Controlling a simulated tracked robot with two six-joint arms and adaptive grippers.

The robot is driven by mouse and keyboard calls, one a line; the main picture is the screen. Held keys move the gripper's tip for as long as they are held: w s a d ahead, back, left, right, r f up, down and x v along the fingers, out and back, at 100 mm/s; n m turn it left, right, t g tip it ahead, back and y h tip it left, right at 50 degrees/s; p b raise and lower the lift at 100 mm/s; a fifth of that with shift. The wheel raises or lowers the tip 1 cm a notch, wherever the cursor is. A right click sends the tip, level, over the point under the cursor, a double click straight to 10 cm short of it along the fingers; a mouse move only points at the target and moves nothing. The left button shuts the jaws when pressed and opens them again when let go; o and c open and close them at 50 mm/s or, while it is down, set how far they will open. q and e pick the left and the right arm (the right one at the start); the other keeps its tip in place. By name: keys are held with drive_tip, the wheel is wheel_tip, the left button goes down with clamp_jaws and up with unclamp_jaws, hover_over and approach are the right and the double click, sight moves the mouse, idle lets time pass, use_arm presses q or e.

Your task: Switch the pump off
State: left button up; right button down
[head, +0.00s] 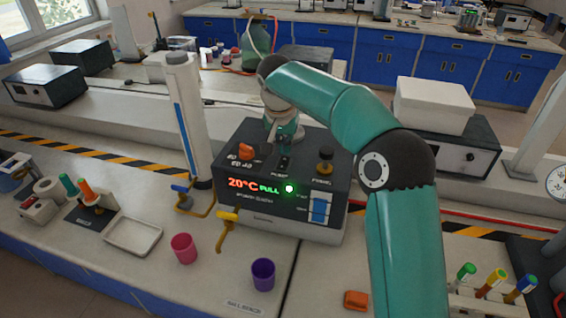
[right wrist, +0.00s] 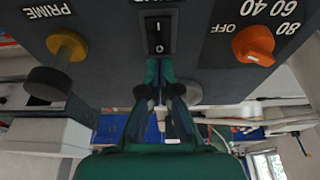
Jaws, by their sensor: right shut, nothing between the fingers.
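The dark control box (head: 285,190) has a lit display reading 20°C and FULL, with a green light. On its top is a black rocker switch (head: 284,163) by the PUMP label. In the right wrist view the rocker (right wrist: 160,33) shows I and O marks. My right gripper (head: 285,143) is over the box top behind the switch. In the right wrist view its shut, empty fingertips (right wrist: 160,68) are close to the O end of the rocker; I cannot tell whether they touch it. Which way the rocker is tipped is unclear. My left gripper is not in view.
An orange dial (right wrist: 253,45) and a PRIME knob (right wrist: 65,50) flank the switch. A pink cup (head: 184,248), a purple cup (head: 263,274) and a yellow tap (head: 228,218) are in front of the box. A white column (head: 188,120) stands left.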

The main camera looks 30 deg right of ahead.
sight(285, 159)
drive_tip(key=shift+f+b, duration=0.85)
drive_tip(key=shift+f, duration=0.15)
idle(0.7)
drive_tip(key=shift+r, duration=0.15)
drive_tip(key=shift+r+p, duration=3.4)
